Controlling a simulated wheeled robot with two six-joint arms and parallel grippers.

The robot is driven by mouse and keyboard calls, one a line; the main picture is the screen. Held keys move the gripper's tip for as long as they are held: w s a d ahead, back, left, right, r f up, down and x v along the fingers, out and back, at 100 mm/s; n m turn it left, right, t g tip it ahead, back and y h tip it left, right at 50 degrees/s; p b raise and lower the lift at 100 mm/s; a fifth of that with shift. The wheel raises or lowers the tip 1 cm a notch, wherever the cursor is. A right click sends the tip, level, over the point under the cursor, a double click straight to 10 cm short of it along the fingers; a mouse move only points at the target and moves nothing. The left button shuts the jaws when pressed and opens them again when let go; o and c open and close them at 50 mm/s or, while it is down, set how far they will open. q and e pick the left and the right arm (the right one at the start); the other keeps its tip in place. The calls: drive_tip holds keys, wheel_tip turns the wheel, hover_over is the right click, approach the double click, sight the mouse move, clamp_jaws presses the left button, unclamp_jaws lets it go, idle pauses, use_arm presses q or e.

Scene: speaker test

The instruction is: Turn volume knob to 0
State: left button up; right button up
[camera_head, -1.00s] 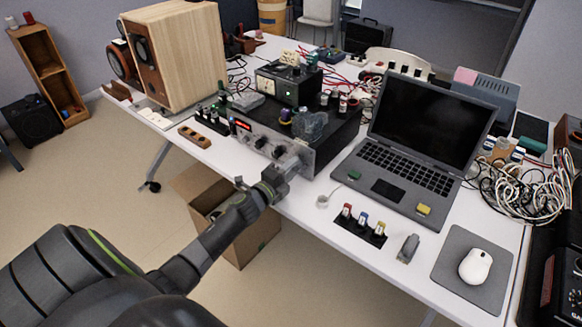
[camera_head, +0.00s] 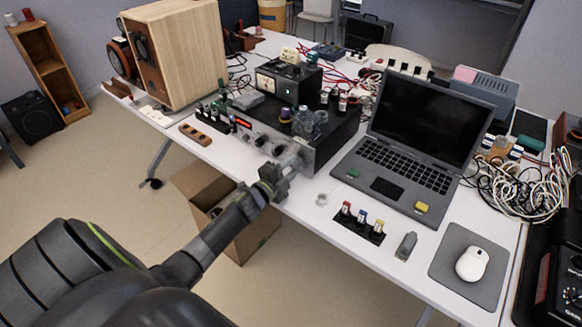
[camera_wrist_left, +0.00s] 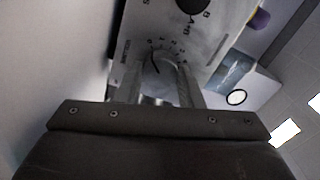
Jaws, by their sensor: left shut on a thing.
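The amplifier (camera_head: 324,146) is a dark box with a grey front panel and a small red display, near the table's front edge. Its front panel (camera_wrist_left: 207,35) fills the top middle of the left wrist view. The volume knob (camera_wrist_left: 162,70) is round and grey, with a ring of printed numbers around it. My left gripper (camera_head: 291,158) reaches the right part of the panel. In the left wrist view its fingers (camera_wrist_left: 161,88) stand on both sides of the knob, shut on it. The knob's pointer setting cannot be read clearly. My right gripper is not in view.
A laptop (camera_head: 412,145) stands open right of the amplifier. A wooden speaker (camera_head: 185,60) stands to the left. A cardboard box (camera_head: 250,236) is on the floor below.

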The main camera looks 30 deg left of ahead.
use_arm(q)
drive_tip(key=o, duration=1)
drive_tip(key=shift+c, duration=0.2)
drive_tip(key=s+a+b, duration=0.1)
drive_tip(key=s, duration=1.6)
drive_tip(key=shift+s+a, duration=0.2)
drive_tip(key=shift+b, duration=0.3)
